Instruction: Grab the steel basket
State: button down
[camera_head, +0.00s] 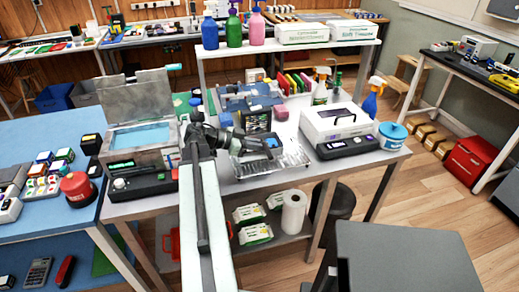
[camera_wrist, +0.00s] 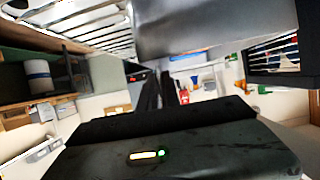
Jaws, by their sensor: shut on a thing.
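The steel basket (camera_head: 272,164) is a low, bright wire basket on the middle of the grey bench, beside a dark device with a blue screen. Its bars also show at the upper left of the wrist view (camera_wrist: 85,22). My gripper (camera_head: 234,143) is at the basket's left end, low over the bench. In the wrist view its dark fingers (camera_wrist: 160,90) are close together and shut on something. This appears to be the basket's edge, but the contact itself is hidden.
An open metal tank (camera_head: 140,158) stands left of my arm. A white lidded box (camera_head: 336,121) and a blue tub (camera_head: 391,135) stand to the right. A rack with bottles (camera_head: 233,28) is behind. A lower shelf (camera_head: 265,245) holds packets and a white roll.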

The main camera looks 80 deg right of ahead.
notch_tip(320, 180, up, 10)
jog(key=p, duration=1)
jog(key=shift+r, duration=0.15)
